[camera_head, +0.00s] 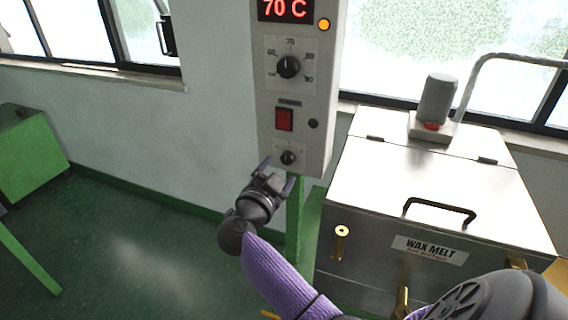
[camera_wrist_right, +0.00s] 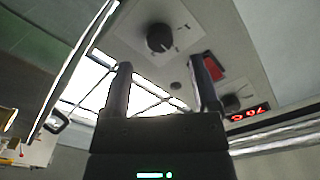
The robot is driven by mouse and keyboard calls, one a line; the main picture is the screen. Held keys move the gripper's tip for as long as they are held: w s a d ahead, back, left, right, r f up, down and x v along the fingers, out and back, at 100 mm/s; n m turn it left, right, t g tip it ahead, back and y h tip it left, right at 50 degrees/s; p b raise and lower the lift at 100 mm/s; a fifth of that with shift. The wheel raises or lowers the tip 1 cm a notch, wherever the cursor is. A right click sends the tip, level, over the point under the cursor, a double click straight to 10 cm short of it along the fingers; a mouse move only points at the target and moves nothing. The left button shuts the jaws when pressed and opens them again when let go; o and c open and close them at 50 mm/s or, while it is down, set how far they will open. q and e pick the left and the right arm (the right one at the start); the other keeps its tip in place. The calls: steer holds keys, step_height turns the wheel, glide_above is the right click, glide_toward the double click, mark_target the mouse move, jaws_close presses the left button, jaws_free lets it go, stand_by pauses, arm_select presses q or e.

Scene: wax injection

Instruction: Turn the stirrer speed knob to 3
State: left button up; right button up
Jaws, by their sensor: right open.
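The stirrer speed knob seems to be the small black knob (camera_head: 289,157) at the bottom of the grey control box (camera_head: 319,100). It shows large in the right wrist view (camera_wrist_right: 160,38); its setting is too unclear to read. My right gripper (camera_head: 277,172) is open and empty, just below and in front of this knob. In the right wrist view its two fingers (camera_wrist_right: 160,63) stand apart, with the knob above the gap between them. I cannot tell whether they touch it. My left gripper is not in view.
Above the knob are a red switch (camera_head: 284,119), a larger temperature dial (camera_head: 289,66) and a display (camera_head: 286,9) reading 70 C. The steel wax melt tank (camera_head: 375,215) stands close on the right. Open green floor (camera_head: 140,240) lies to the left.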

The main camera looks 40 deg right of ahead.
mark_target(286, 160)
steer(key=x, duration=0.4)
jaws_close()
